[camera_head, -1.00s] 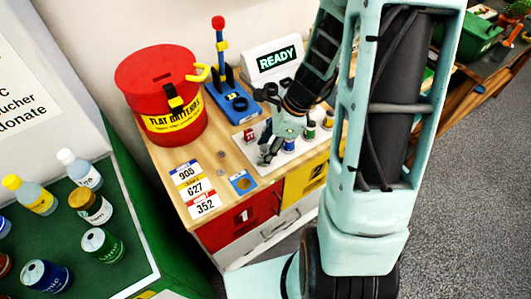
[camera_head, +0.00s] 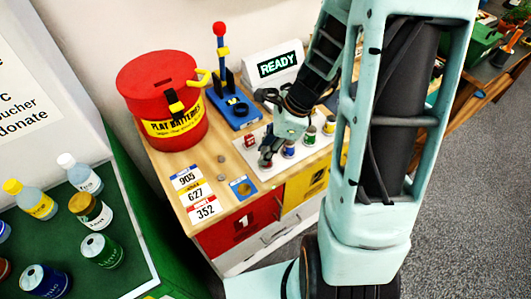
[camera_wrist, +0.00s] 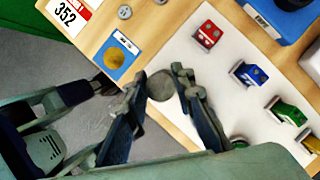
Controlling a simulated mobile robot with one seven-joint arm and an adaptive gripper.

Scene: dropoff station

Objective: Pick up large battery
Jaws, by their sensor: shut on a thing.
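My gripper (camera_head: 268,157) is low over the left front of a white tray (camera_head: 255,170) on the wooden bench. In the wrist view, the two fingers of my gripper (camera_wrist: 160,86) are closed around a round grey thing (camera_wrist: 160,84), seen end-on. It looks like a battery's flat end; its side and label are hidden.
A red flat-batteries bin (camera_head: 163,97) stands at the bench's back left. A blue tester (camera_head: 235,105) and a READY display (camera_head: 278,66) stand behind the tray. Number cards (camera_head: 195,193) and a blue card (camera_head: 243,187) lie in front. Bottles and cans stand on a green table at left.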

